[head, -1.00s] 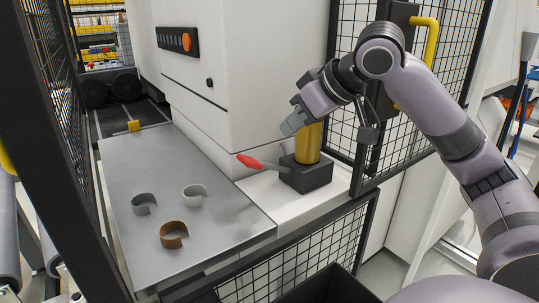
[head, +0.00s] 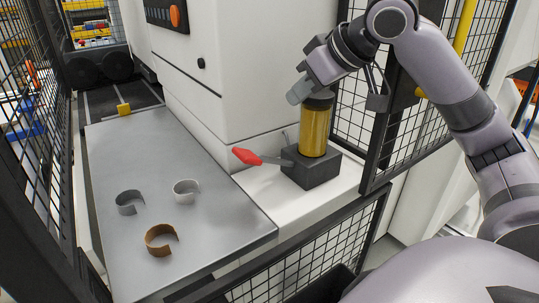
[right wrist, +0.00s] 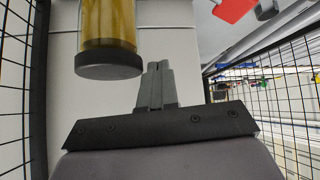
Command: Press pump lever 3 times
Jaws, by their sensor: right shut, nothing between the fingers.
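The pump is a dark block (head: 311,170) with an upright yellow cylinder (head: 314,132) that has a black cap. Its lever sticks out to the left and ends in a red handle (head: 247,156). My right gripper (head: 297,94) is shut and empty, near the cap and above the handle; in the head view it overlaps the cap's left edge, and contact cannot be told. In the right wrist view its fingers (right wrist: 155,82) are together, the yellow cylinder (right wrist: 108,20) is at upper left and the red handle (right wrist: 235,8) at the top edge. My left gripper is out of view.
A white machine (head: 215,80) stands behind the pump. Black mesh fence panels (head: 300,255) stand in front and to the right.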

